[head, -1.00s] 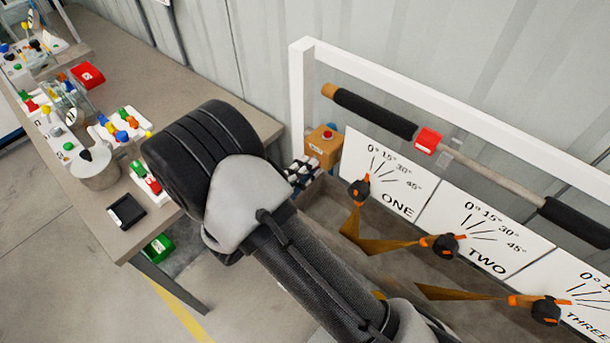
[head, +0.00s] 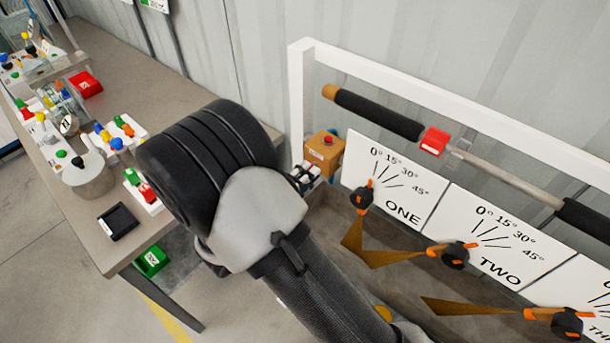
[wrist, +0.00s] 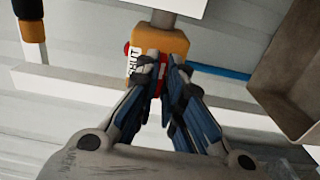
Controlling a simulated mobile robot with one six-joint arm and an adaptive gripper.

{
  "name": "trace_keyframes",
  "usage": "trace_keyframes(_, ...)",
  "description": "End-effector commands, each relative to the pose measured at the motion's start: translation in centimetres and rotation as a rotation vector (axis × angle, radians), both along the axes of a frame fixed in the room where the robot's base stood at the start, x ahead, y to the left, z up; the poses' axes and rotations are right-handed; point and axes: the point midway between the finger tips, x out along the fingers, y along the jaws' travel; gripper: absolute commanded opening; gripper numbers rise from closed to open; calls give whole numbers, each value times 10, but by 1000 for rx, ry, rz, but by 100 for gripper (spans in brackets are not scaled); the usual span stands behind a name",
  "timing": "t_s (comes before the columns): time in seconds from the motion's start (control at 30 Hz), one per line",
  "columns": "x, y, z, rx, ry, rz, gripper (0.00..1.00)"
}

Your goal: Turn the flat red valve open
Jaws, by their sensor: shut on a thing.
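An orange-yellow box (head: 324,155) with a round red button on top stands beside the left end of the white frame in the head view. My gripper (head: 304,177) shows only in part below its left side, the rest hidden behind my wrist. In the wrist view the orange-yellow body (wrist: 172,40) has a white label and red at its left edge. My gripper's two fingers (wrist: 163,68) are closed together over its lower part. The flat red valve (wrist: 165,105) shows as a thin red strip between the fingers; most of it is hidden.
White angle boards (head: 392,180) with orange and black pointers stand at the right. A dark-gripped bar (head: 375,115) runs along the white frame (head: 450,108) above them. A bench (head: 110,215) with colored valve blocks and a black tray (head: 117,222) is at the left.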

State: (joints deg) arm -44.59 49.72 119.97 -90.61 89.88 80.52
Motion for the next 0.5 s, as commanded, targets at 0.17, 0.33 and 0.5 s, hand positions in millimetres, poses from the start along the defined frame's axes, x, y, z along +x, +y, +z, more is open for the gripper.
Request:
trace_keyframes(0.17,0,0,0,3,-1,-1,13)
trace_keyframes(0.33,0,0,0,2,-1,0,24)
trace_keyframes(0.5,0,0,0,1,-1,0,28)
